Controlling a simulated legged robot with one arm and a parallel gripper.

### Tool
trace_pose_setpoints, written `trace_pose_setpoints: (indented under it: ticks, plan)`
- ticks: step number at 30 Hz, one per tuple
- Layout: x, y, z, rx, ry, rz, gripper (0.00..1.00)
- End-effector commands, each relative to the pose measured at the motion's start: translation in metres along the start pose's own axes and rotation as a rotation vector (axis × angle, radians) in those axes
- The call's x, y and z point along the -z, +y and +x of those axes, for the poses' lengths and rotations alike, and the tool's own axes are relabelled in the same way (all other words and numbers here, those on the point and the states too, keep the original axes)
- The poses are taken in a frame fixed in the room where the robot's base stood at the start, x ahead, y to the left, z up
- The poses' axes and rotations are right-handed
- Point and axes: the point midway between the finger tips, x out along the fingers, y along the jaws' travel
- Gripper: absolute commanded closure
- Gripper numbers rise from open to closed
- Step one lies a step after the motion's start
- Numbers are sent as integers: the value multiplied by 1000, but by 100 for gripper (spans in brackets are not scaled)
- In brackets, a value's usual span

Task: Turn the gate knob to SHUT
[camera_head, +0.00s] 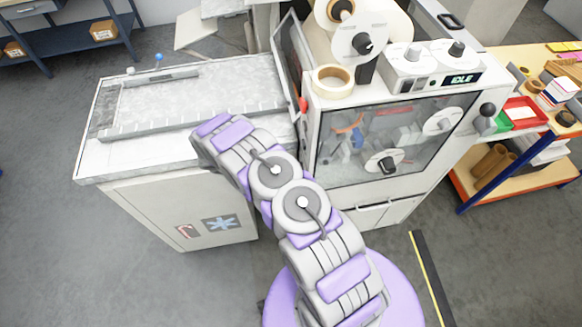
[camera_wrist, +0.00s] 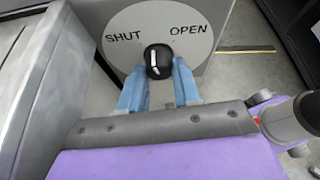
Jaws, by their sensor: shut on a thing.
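The gate knob (camera_wrist: 158,60) is black with a white line and sits on a pale round plate (camera_wrist: 200,17) marked SHUT at left and OPEN at right. Its white line stands nearly upright in the wrist view, between the two words, leaning slightly toward SHUT. My gripper (camera_wrist: 160,79) has one blue finger on each side of the knob and is shut on it. The fingers partly cover the plate's lower part. In the head view my arm reaches over the left part of the machine, and I cannot make out the gripper or this knob there.
The white machine (camera_head: 410,170) has a display reading IDLE (camera_head: 463,79) and other knobs. A low cabinet (camera_head: 130,185) with a flat bed stands at left. Shelving with trays (camera_head: 521,112) is at right. A grey metal body (camera_wrist: 45,80) lies close at left in the wrist view.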

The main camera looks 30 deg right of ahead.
Motion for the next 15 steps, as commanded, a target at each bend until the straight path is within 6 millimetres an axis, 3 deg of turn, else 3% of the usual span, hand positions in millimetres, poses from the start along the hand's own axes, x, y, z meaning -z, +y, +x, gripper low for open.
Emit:
trace_pose_setpoints:
  ticks: [2, 3, 10, 15]
  plan:
    - [-2, 4, -2, -11, 0, 3, 98]
    - [-2, 4, -2, -11, 0, 3, 67]
    - [-1, 2, -2, -7, 0, 3, 45]
    - [-1, 1, -1, -5, 0, 3, 43]
